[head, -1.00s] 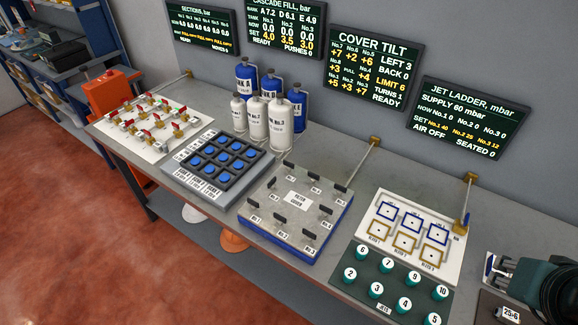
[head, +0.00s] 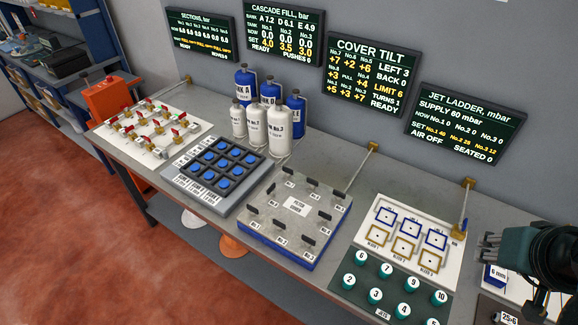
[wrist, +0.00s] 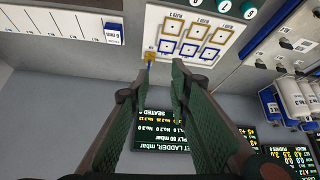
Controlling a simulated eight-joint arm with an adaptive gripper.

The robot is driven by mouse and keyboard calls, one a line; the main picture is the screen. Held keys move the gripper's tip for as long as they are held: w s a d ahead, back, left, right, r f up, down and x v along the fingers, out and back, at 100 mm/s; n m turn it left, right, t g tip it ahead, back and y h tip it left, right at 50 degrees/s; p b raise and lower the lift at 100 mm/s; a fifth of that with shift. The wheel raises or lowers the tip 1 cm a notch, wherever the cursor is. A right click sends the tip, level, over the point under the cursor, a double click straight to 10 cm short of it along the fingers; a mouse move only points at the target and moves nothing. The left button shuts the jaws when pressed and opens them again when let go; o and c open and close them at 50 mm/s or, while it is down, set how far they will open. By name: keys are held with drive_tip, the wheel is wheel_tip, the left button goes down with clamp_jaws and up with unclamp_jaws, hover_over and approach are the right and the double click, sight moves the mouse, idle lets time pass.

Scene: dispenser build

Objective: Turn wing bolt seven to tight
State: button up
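The grey cover plate (head: 297,206) sits on a blue base in the middle of the bench, in the head view. Several dark wing bolts (head: 287,171) stand around its edge. Their number labels are too small to read surely, so I cannot tell which is seven. The cover tilt screen (head: 372,75) reads LEFT 3, BACK 0, LIMIT 6, TURNS 1, READY and puts No.7 at its upper left. My gripper (head: 486,250) is at the far right, well away from the cover. In the wrist view my gripper (wrist: 160,75) has its fingers apart with nothing between them.
White and blue tanks (head: 279,133) stand behind the cover's left side. A blue-button pad (head: 214,164) is left of it.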

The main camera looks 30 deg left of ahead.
drive_tip(key=w+a+r+n+g+y+p, duration=0.1)
drive_tip(key=w+a+r+n+y+p, duration=0.2)
drive_tip(key=w+a, duration=0.7)
drive_tip(key=n+g+p, duration=0.5)
drive_tip(key=n+g, duration=0.1)
drive_tip(key=n, duration=0.7)
hover_over(289, 169)
drive_tip(key=d, duration=0.3)
wheel_tip(289, 169, down, 16)
drive_tip(key=f, duration=0.1)
drive_tip(key=shift+r+y, duration=0.3)
drive_tip(key=shift+a+f, duration=0.1)
drive_tip(key=shift+x, duration=3.75)
drive_tip(key=shift+w, duration=0.15)
drive_tip(key=shift+c, duration=0.2)
